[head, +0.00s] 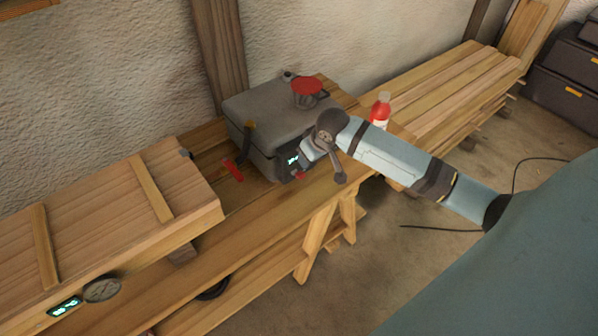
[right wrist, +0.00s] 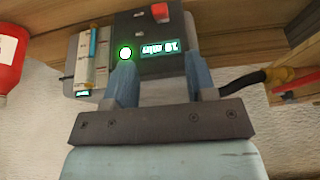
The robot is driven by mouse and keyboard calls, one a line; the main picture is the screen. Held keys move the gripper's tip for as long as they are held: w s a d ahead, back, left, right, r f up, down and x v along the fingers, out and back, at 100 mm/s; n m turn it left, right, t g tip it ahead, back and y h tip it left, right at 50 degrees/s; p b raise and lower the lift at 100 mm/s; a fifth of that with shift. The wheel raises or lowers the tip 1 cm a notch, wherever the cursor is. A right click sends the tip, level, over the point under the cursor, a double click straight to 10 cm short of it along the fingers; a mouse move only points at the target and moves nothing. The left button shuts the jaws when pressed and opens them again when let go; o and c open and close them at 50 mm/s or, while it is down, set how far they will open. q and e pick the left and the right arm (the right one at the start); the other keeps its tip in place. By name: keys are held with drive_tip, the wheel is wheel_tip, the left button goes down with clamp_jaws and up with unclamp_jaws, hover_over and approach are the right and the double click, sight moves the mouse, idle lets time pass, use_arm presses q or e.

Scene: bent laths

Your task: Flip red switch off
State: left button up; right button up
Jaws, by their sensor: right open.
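The grey box-shaped machine (head: 262,112) stands on the wooden bench. Its dark front panel (right wrist: 135,22) fills the top of the right wrist view, with a lit display (right wrist: 160,47) and a round green light (right wrist: 125,53). The red switch (right wrist: 160,12) is on this panel, near the top edge of that view; a small red part (head: 299,175) shows low on the machine's front in the head view. My right gripper (right wrist: 162,72) is open and empty, its blue fingers pointing at the panel around the display, apart from the switch. My left gripper is out of view.
A red cap (head: 307,86) tops the machine. A red-handled part (head: 232,170) lies beside it. A long wooden box (head: 95,225) with a gauge (head: 102,289) is at left. Stacked boards (head: 440,85) lie behind.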

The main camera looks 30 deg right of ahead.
sight(301, 174)
drive_tip(key=x, duration=1.2)
drive_tip(key=shift+w+f, duration=0.1)
drive_tip(key=shift+f, duration=0.05)
drive_tip(key=c, duration=0.9)
